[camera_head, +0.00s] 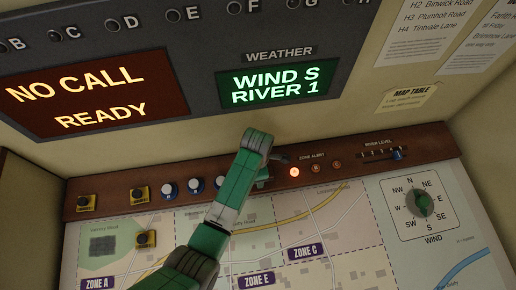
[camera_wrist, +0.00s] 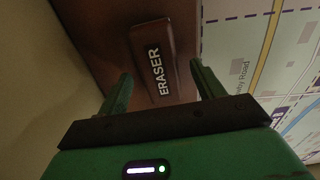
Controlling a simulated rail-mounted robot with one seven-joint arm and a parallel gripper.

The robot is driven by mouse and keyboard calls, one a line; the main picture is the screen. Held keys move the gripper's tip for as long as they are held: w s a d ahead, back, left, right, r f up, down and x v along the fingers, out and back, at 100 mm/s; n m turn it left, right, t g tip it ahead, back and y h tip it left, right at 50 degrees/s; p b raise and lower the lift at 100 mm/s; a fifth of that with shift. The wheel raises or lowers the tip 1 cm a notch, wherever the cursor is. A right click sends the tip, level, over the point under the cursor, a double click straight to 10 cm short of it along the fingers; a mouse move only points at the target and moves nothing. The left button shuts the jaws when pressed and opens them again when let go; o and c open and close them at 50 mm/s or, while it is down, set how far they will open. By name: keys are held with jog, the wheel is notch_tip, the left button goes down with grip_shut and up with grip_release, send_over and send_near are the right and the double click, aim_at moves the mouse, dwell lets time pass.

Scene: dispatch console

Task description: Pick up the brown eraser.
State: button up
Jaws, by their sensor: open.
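The brown eraser (camera_wrist: 150,38) lies on the dark brown ledge (camera_wrist: 95,30) and carries the white word ERASER. It shows in the wrist view, ahead of my gripper (camera_wrist: 160,72). My gripper is open, with one green finger to the left of the eraser and the other to its right. The near end of the eraser reaches between the fingers in the picture; I cannot tell whether they touch it. In the head view my green arm reaches up to the ledge and I cannot make out the eraser there.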

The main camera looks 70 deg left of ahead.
jog(key=shift+w+f, duration=0.1)
jog(key=shift+f, duration=0.75)
jog(key=c, duration=1.1)
notch_tip(320, 180, up, 10)
jog(key=shift+r+p, duration=0.1)
jog(key=shift+p, duration=0.35)
